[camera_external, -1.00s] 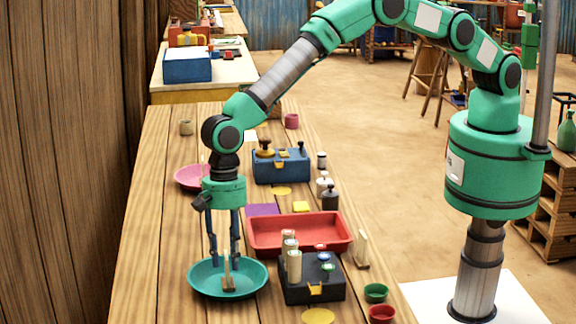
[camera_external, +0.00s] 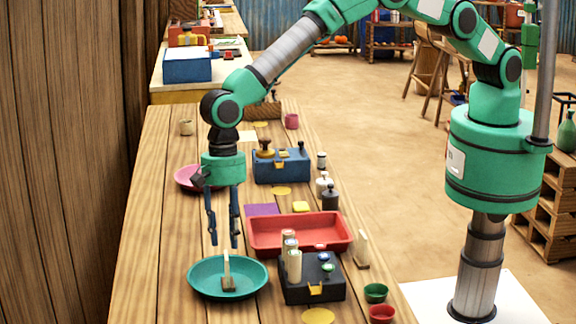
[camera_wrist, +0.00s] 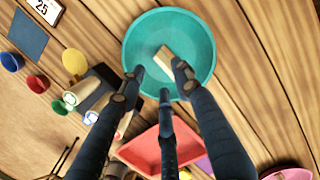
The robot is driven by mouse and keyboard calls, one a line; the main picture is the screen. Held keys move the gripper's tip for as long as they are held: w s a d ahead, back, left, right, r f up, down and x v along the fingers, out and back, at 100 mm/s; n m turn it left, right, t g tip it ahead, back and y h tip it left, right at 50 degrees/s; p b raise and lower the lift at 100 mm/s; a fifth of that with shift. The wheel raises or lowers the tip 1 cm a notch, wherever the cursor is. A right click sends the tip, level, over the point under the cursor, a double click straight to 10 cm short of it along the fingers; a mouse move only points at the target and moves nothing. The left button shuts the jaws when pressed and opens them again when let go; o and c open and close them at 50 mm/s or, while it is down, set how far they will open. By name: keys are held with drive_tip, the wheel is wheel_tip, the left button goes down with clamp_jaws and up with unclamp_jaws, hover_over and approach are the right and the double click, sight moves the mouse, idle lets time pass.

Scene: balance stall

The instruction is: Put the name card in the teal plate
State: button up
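The teal plate (camera_external: 205,284) lies on the table at the front left. The name card (camera_external: 227,268), a pale upright card on a small wooden base, stands inside the plate. My gripper (camera_external: 225,243) hangs above the plate, pointing down, its fingers spread and empty, apart from the card. In the wrist view the teal plate (camera_wrist: 137,40) is at the top, with the card (camera_wrist: 166,60) in it between and beyond my open fingers (camera_wrist: 161,85); part of the card is near a finger's edge.
A black box with pale cylinders (camera_external: 312,290) stands right of the plate, with a red tray (camera_external: 262,249) behind it. A similar pale card on a base (camera_external: 361,250) stands at the right edge. A pink plate (camera_external: 186,178) and a blue box (camera_external: 281,170) are further back.

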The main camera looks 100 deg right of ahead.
drive_tip(key=shift+r, duration=0.1)
drive_tip(key=s+d+r+n+t+b, duration=0.15)
drive_tip(key=s+d+r, duration=0.35)
drive_tip(key=r, duration=0.5)
drive_tip(key=s+d+r+n, duration=0.2)
drive_tip(key=d+r+n, duration=0.1)
drive_tip(key=d+r, duration=0.6)
drive_tip(key=s+d+r+n+t+b, duration=0.15)
drive_tip(key=s+d+r, duration=0.3)
drive_tip(key=r, duration=0.65)
drive_tip(key=s+d+r+n+b, duration=0.1)
drive_tip(key=s+d+r+n, duration=0.1)
drive_tip(key=s+d+r, duration=0.4)
drive_tip(key=s+d+r+n, duration=0.35)
drive_tip(key=s+d, duration=0.25)
drive_tip(key=s, duration=0.3)
drive_tip(key=s+d+f+n+t+h+b, duration=0.1)
drive_tip(key=s+d, duration=0.4)
drive_tip(key=s, duration=0.9)
drive_tip(key=s+d+f+n+t+b, duration=0.1)
drive_tip(key=s+d+f+n, duration=0.2)
drive_tip(key=s, duration=1.2)
drive_tip(key=d+n, duration=0.2)
drive_tip(key=d, duration=0.1)
drive_tip(key=shift+s+d+t+h+b, duration=0.15)
drive_tip(key=shift+d+t+h+b, duration=0.15)
drive_tip(key=shift+h, duration=0.1)
drive_tip(key=shift+f+n, duration=0.1)
drive_tip(key=shift+n, duration=0.15)
